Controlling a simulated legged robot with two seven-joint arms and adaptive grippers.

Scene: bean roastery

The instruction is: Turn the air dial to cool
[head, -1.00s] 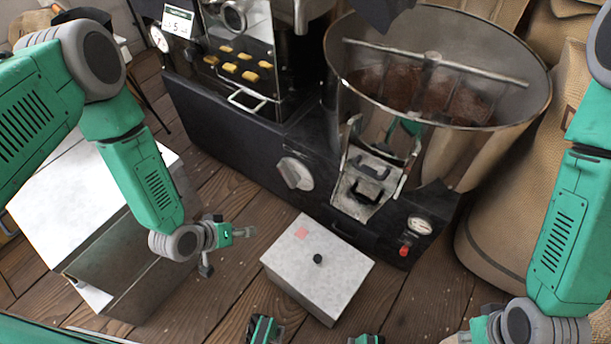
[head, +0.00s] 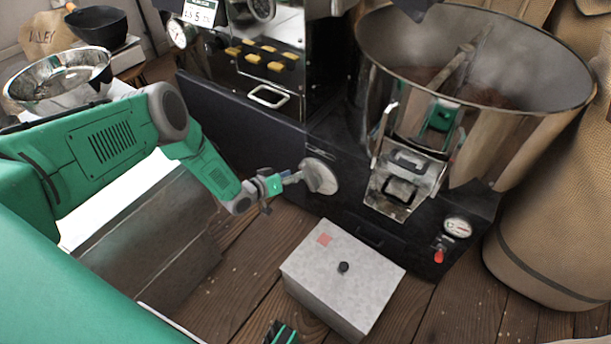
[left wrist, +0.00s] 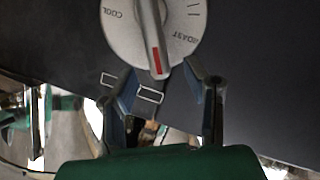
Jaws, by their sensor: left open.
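The air dial (head: 322,176) is a round silver knob on the front of the black machine base. In the left wrist view the dial (left wrist: 181,18) shows a raised grip bar with a red mark at its lower end. COOL is printed at the left and ROAST at the right, both upside down, with the mark pointing down between them. My left gripper (head: 296,178) is at the dial's left side. In the left wrist view its open fingers (left wrist: 165,88) are on either side of the bar's red end; contact cannot be told.
A grey box with a black knob (head: 343,267) stands on the wooden floor below the dial. The steel chute (head: 400,185) and the large round drum (head: 545,105) are to the right. A gauge (head: 457,228) is low on the machine. A steel bowl (head: 60,75) is at the far left.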

